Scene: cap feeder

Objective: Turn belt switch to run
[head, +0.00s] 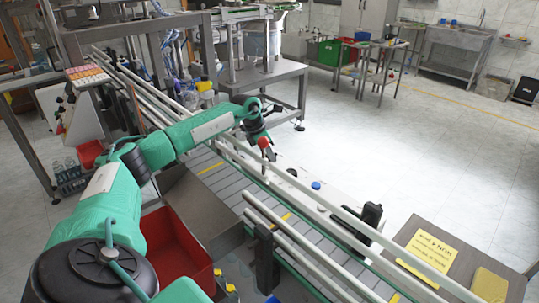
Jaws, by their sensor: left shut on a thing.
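A lever with a red ball knob (263,143), which looks like the belt switch, stands on the white panel (335,197) along the far side of the conveyor. My left gripper (266,137) reaches over the belt from the left and points down at this lever. Its dark fingers are closed at the knob and partly overlap it, so the exact grip is hard to see. The lever looks close to upright; its switch position cannot be read. A blue button (316,185) sits further right on the panel. My right gripper is out of view.
The grey slatted conveyor (230,187) runs diagonally between pale guide rails (320,205). A black box-shaped fitting (371,215) stands by the rail on the right. A red bin (178,255) lies below my left arm. A yellow sign (427,252) lies at lower right. The floor beyond is clear.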

